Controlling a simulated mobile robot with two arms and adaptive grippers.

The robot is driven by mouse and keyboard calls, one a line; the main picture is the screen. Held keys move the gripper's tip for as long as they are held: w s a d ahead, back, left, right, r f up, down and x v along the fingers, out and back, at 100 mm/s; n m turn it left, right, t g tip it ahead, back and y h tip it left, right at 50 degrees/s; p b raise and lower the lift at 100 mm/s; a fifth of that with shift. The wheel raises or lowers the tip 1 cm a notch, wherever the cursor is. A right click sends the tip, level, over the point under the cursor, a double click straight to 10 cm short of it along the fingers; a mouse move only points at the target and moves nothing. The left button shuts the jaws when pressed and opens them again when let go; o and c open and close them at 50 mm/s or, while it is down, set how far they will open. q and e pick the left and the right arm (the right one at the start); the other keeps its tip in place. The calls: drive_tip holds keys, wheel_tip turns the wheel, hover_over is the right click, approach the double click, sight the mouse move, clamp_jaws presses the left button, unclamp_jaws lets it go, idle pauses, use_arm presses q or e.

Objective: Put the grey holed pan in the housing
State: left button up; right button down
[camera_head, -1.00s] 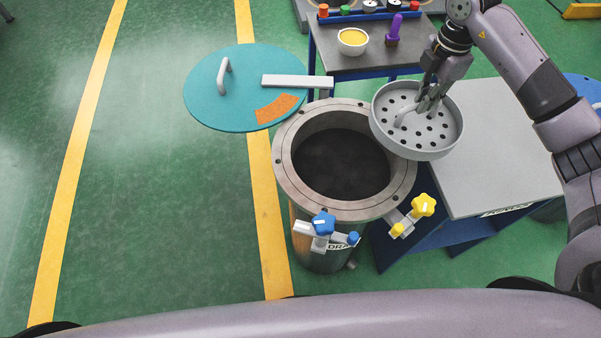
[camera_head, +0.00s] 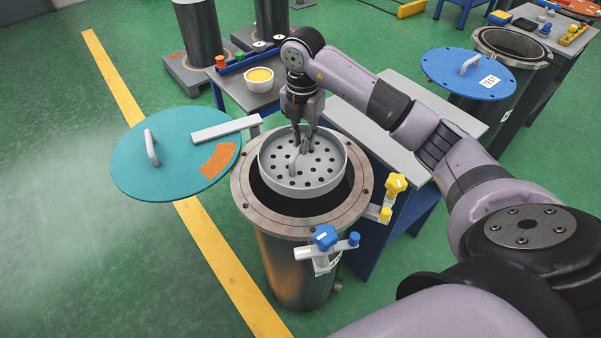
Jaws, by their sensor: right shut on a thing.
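The grey holed pan (camera_head: 322,171) is a round, shallow dish with holes in its floor and a handle in its middle. My right gripper (camera_head: 303,146) is shut on the pan's handle from above. The pan is over the open mouth of the housing, a metal cylinder (camera_head: 285,268) with a wide bolted flange (camera_head: 262,216). The pan covers the far part of the dark opening; a dark gap shows at its near side. Whether the pan's underside is above or inside the rim is hard to tell. My left gripper is not in view.
A teal lid (camera_head: 135,175) is swung out left of the housing on its arm. Blue (camera_head: 325,237) and yellow (camera_head: 396,184) knobs stick out from the flange. A table with a yellow-filled bowl (camera_head: 259,79) stands behind. A blue-lidded cylinder (camera_head: 467,75) stands right.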

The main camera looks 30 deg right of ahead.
sight(302, 161)
wheel_tip(302, 161, down, 7)
drive_tip(key=shift+r, duration=0.1)
wheel_tip(302, 161, down, 4)
drive_tip(key=shift+f+p, duration=0.15)
drive_tip(key=shift+p, duration=0.25)
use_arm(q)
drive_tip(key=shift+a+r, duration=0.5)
use_arm(e)
drive_tip(key=c, duration=2.1)
unclamp_jaws()
drive_tip(key=shift+f, duration=0.2)
drive_tip(key=o, duration=0.5)
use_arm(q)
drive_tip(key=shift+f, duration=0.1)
use_arm(e)
drive_tip(key=shift+r, duration=0.1)
